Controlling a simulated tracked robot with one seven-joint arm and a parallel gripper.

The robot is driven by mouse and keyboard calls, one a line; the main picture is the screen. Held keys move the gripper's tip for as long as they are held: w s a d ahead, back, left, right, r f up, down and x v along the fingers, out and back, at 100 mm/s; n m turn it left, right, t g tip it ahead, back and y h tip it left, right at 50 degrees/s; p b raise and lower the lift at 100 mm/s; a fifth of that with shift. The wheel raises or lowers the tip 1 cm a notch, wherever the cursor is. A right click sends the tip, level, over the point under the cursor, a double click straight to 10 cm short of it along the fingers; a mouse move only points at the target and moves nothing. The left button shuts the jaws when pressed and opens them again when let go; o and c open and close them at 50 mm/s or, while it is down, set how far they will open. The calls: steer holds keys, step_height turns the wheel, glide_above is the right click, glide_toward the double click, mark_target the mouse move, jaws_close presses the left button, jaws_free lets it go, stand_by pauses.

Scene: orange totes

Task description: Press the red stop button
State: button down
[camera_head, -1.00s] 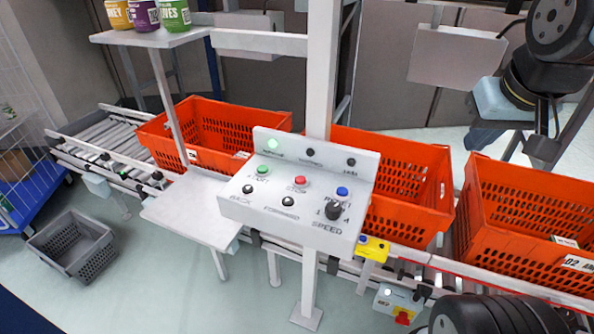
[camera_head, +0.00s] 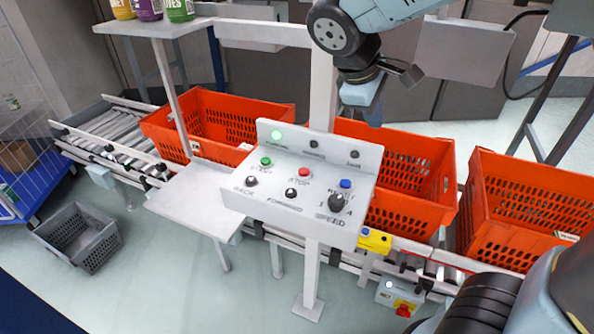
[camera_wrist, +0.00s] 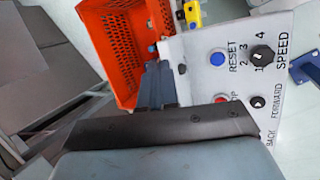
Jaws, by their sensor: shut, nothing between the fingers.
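The red stop button (camera_head: 305,172) sits in the middle of the top row on the white control panel (camera_head: 285,216), between the green start button (camera_head: 266,161) and the blue reset button (camera_head: 346,184). In the wrist view the red button (camera_wrist: 221,98) is partly hidden behind my gripper's dark body. My gripper (camera_head: 373,118) is shut and empty. In the head view it appears above and right of the panel, in front of an orange tote, apart from the button. Its fingers (camera_wrist: 158,82) point past the panel's edge in the wrist view.
The speed knob (camera_head: 337,202) and two black buttons share the panel. Orange totes (camera_head: 410,222) stand on the conveyor behind. A white post (camera_head: 322,80) rises behind the panel.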

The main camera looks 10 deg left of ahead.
mark_target(301, 173)
steer(key=a+f+n+t+h, duration=0.1)
steer(key=a+n, duration=0.4)
steer(key=a, duration=0.8)
steer(key=shift+s+a+f+n+t+h, duration=0.4)
steer(key=shift+f+t, duration=0.35)
steer(key=shift+t, duration=0.45)
steer(key=shift+f, duration=4.45)
steer(key=shift+w+f, duration=0.1)
steer(key=shift+w+f, duration=0.1)
steer(key=shift+f, duration=0.15)
